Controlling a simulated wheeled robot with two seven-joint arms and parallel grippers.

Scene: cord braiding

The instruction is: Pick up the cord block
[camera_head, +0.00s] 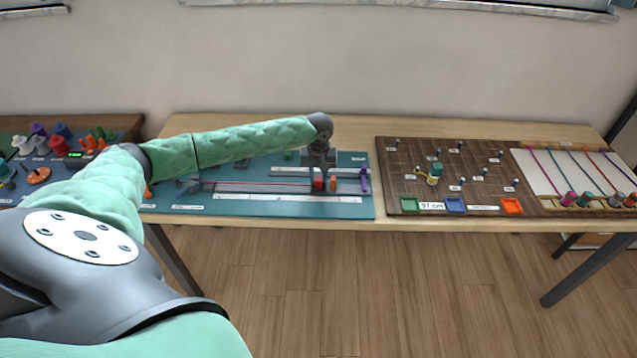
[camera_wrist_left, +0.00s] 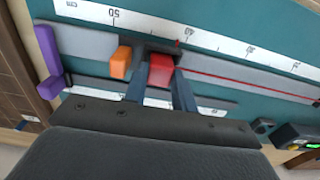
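The red block (camera_wrist_left: 160,72), which has a red cord at it, is on a grey rail of the teal board in the left wrist view. It also shows in the head view (camera_head: 318,183), below my left gripper (camera_head: 318,172). The fingers of my left gripper (camera_wrist_left: 162,88) stand on either side of the red block and look very close to its sides. I cannot tell whether they press on it. The red cord (camera_wrist_left: 235,82) runs from the block along the rail to the right in the wrist view. My right gripper is not in view.
A white ruler (camera_head: 290,198) lies along the teal board (camera_head: 361,209). A brown peg board (camera_head: 396,175) and a board with coloured cords are to the right.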

